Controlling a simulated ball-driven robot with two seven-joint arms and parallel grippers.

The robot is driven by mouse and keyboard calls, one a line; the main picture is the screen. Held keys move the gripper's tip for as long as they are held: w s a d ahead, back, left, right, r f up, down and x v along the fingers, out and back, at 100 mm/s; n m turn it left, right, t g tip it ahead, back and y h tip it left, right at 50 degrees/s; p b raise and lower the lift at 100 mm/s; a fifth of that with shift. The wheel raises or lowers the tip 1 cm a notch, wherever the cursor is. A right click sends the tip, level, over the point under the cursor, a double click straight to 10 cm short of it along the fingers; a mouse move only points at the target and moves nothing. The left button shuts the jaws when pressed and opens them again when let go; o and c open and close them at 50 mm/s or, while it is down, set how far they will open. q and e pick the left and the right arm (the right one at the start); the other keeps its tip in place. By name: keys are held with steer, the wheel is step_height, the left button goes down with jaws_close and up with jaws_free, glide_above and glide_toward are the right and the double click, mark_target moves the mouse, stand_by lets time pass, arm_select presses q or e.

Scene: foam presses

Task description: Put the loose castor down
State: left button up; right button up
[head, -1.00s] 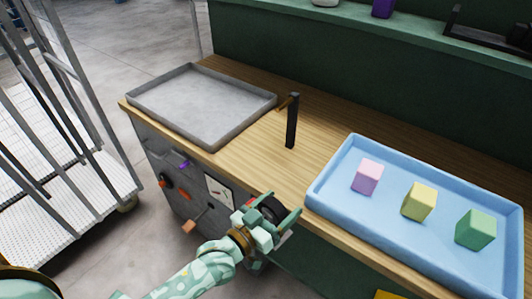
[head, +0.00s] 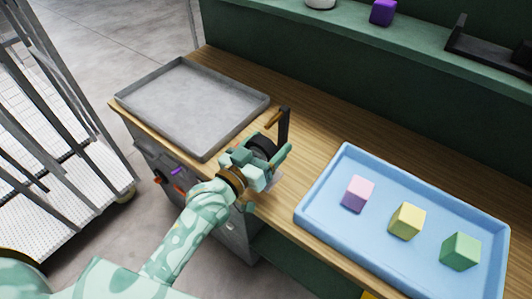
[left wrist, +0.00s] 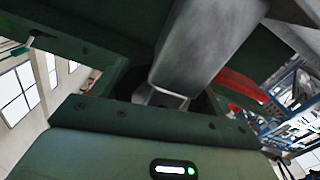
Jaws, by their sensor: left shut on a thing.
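My left gripper (head: 266,160) is shut on the loose castor (head: 262,146). The castor's dark wheel shows between the fingers in the head view, and the fingers hide much of the rest. The gripper is over the front part of the wooden bench, between the grey tray and the blue tray. In the left wrist view a grey metal part (left wrist: 205,40), apparently the castor's, sits between the dark green jaws. My right gripper is in neither view.
A black post (head: 284,124) stands just behind the gripper. An empty grey tray (head: 185,66) lies to the left. A blue tray (head: 346,150) with pink, yellow and green blocks lies to the right. A white mesh trolley (head: 60,200) stands at the far left.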

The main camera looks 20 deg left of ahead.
arm_select(q)
steer(key=w+f+b, duration=0.2)
steer(key=f, duration=0.1)
steer(key=w+a+f+b, duration=0.1)
steer(key=w+f, duration=0.2)
steer(key=f, duration=0.1)
steer(key=w+a+f+b, duration=0.1)
steer(key=w+f+b, duration=0.1)
steer(key=f, duration=0.1)
steer(key=shift+w+f+b, duration=0.2)
steer(key=shift+w+b, duration=0.05)
steer(key=shift+b, duration=0.1)
steer(key=shift+r, duration=0.15)
steer(key=o, duration=1.3)
steer(key=shift+s+f, duration=0.1)
steer(key=shift+f, duration=0.1)
steer(key=shift+r, duration=0.1)
steer(key=shift+s+r, duration=0.1)
steer(key=p+v, duration=0.2)
steer(key=v, duration=0.9)
steer(key=shift+s+a, duration=0.1)
steer(key=shift+s, duration=0.3)
